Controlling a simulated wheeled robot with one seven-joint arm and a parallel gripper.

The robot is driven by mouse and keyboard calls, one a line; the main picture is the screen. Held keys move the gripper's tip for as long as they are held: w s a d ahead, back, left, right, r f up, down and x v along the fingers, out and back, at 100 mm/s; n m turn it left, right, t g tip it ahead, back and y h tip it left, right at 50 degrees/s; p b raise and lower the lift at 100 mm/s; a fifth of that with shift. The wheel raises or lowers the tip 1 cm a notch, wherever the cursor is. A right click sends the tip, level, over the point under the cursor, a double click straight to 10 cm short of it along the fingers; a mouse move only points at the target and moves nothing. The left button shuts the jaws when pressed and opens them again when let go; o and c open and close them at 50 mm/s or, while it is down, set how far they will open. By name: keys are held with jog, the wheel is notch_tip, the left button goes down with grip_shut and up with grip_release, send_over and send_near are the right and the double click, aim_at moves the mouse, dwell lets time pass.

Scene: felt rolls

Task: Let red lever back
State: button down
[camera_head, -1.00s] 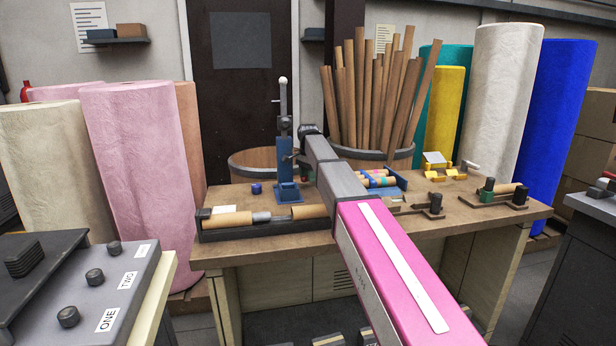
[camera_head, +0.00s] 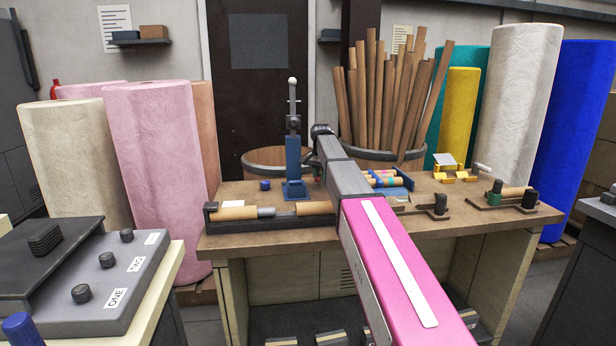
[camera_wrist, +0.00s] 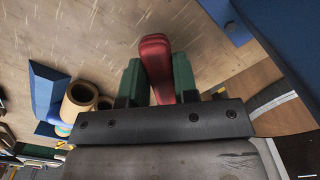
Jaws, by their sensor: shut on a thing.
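The red lever (camera_wrist: 156,66) shows in the wrist view, reaching up from between my two green fingertips. My gripper (camera_wrist: 159,80) is shut on it, with one finger on each side. The lever's lower end is hidden behind the gripper body. In the head view, my pink and grey arm reaches over the table to a blue upright stand (camera_head: 293,168) with a white-tipped rod on top. My gripper is mostly hidden there behind the arm, just right of the stand.
A dark tray with brown rolls (camera_head: 238,213) lies left of my arm on the wooden table (camera_head: 270,236). A blue rack of small rolls (camera_head: 398,190) is close to its right. Tall tubes (camera_head: 385,95) stand in a barrel behind. A panel with knobs (camera_head: 105,262) stands at left.

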jog(key=d+n, duration=0.1)
jog(key=n, duration=0.1)
jog(key=s+d+n, duration=0.1)
jog(key=shift+n, duration=0.4)
jog(key=shift+s+d+n, duration=0.1)
jog(key=shift+d+n, duration=0.45)
jog(key=shift+n, duration=0.4)
jog(key=shift+d+n, duration=0.5)
jog(key=shift+n, duration=0.45)
jog(key=shift+r, duration=0.1)
jog(key=c, duration=0.9)
grip_release()
jog(key=shift+r, duration=5.35)
